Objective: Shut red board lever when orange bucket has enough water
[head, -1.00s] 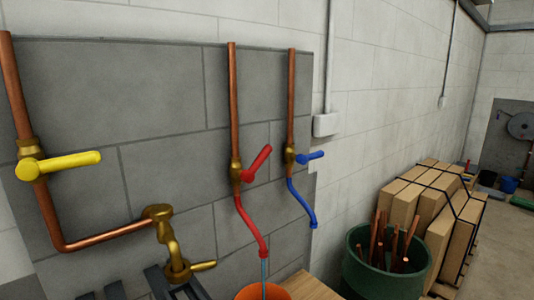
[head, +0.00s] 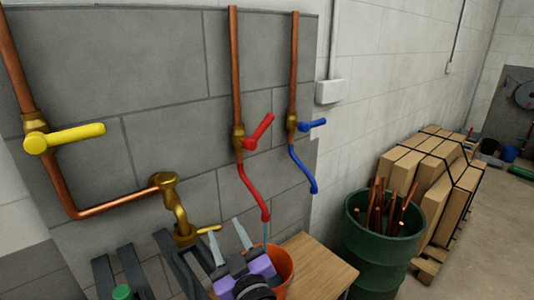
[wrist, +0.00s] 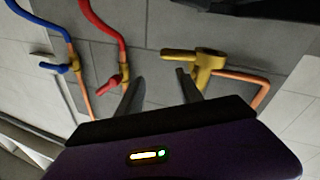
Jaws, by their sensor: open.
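The red lever (head: 258,132) sits on a brass valve on the middle copper pipe and slants up to the right, away from the pipe. It also shows in the wrist view (wrist: 113,82). Below it, a red spout (head: 252,190) lets a thin bluish water stream (head: 266,232) fall into the orange bucket (head: 285,268). The bucket is partly hidden behind my gripper, and its water level cannot be made out. My gripper (head: 223,226) is open and empty, below and left of the red lever and in front of the bucket. The wrist view shows both fingers (wrist: 160,80) apart from the lever.
A blue lever (head: 311,125) is just right of the red one. A yellow lever (head: 65,137) and a brass tap (head: 180,225) are at left. A wooden stand (head: 318,262) is beside the bucket. A green barrel of pipes (head: 380,240) and strapped boxes (head: 435,170) stand at right.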

